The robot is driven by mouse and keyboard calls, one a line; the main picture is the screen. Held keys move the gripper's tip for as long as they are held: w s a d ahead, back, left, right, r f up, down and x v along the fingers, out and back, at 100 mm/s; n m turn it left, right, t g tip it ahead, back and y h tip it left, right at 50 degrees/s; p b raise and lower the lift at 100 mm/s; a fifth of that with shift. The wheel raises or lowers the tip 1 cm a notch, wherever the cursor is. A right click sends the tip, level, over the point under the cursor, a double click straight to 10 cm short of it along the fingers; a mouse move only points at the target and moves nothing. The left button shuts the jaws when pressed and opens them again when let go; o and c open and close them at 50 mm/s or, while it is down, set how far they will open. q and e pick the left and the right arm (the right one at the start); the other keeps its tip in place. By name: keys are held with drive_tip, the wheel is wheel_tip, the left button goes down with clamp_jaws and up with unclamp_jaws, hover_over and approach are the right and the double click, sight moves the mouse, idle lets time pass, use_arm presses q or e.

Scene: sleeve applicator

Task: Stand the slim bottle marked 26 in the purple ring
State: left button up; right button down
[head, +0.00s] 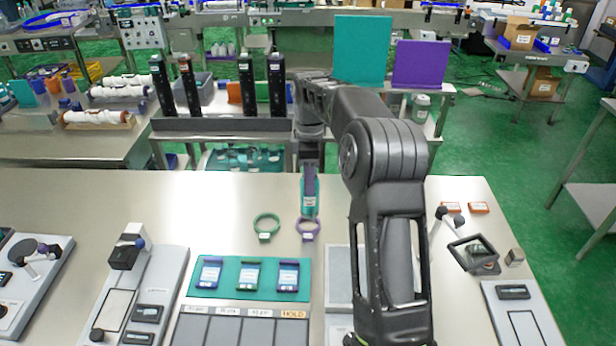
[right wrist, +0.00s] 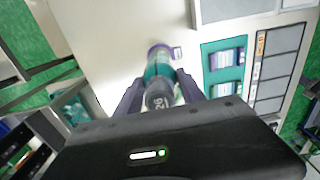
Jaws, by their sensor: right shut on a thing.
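The slim bottle (head: 309,197) is teal with a pale label. In the right wrist view its dark cap (right wrist: 160,97) carries a number that looks like 26, seen upside down. My right gripper (head: 310,170) is shut on the bottle's upper part and holds it roughly upright. The purple ring (head: 307,236) with its small white tag lies on the table just below the bottle in the head view. In the right wrist view the ring's tag (right wrist: 177,52) shows beside the bottle's far end. I cannot tell whether the base is inside the ring or above it. My left gripper is not in view.
A green ring (head: 266,219) lies close to the left of the purple one. A teal board (head: 200,293) with several labelled cards lies nearer me. The table (head: 130,200) left of the rings is clear.

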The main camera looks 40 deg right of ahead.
drive_tip(key=shift+w+a+f, duration=0.1)
drive_tip(key=shift+a+f, duration=0.05)
drive_tip(key=shift+f, duration=1.1)
drive_tip(key=shift+f+b, duration=1.1)
drive_tip(key=shift+f, duration=0.6)
drive_tip(key=shift+c, duration=0.8)
unclamp_jaws()
